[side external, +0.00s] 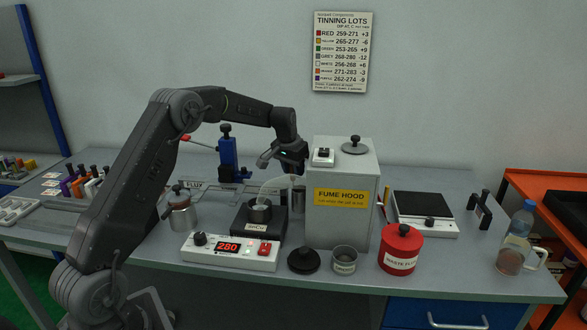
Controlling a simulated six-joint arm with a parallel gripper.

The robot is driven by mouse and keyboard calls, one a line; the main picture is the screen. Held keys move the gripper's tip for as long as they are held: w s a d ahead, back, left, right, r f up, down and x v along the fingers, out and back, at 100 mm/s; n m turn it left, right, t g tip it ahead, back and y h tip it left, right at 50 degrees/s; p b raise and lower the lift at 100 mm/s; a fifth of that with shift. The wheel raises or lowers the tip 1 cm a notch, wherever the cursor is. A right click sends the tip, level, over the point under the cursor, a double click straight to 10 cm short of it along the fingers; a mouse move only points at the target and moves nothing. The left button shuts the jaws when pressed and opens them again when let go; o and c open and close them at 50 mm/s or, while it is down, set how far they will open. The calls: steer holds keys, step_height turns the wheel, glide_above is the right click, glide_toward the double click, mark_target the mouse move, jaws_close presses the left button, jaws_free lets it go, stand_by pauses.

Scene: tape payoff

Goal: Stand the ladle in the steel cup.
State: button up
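My gripper (280,162) is above the bench, just left of the fume hood and above and behind the solder pot. Its fingers are small and dark here, and I cannot tell whether they hold anything. A pale curved piece (275,184) rises from the solder pot (260,211) toward the area below my gripper; I cannot tell whether it is the ladle. No ladle can be made out for certain.
The fume hood (346,220) stands close right of my gripper. A metal pot (181,213) and a blue stand (227,155) are left.

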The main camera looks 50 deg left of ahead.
steer(key=shift+o, duration=0.8)
steer(key=shift+r, duration=0.25)
steer(key=a+v, duration=0.1)
steer(key=v, duration=1.1)
steer(key=s+d+r+t, duration=0.1)
steer(key=s+d+r, duration=0.5)
steer(key=d, duration=0.5)
steer(key=s+d+f+m, duration=0.1)
steer(key=s+d+f, duration=0.1)
steer(key=s+d, duration=0.3)
steer(key=s+d+f+m+t, duration=0.1)
steer(key=s+d, duration=0.3)
steer(key=s, duration=0.8)
steer(key=s+d+f+m+t, duration=0.1)
steer(key=s+d+f, duration=0.1)
steer(key=s+d, duration=0.3)
steer(key=s, duration=0.4)
steer(key=shift+s+d+f+h, duration=0.15)
steer(key=shift+d+f+h, duration=0.15)
steer(key=shift+f+h, duration=0.1)
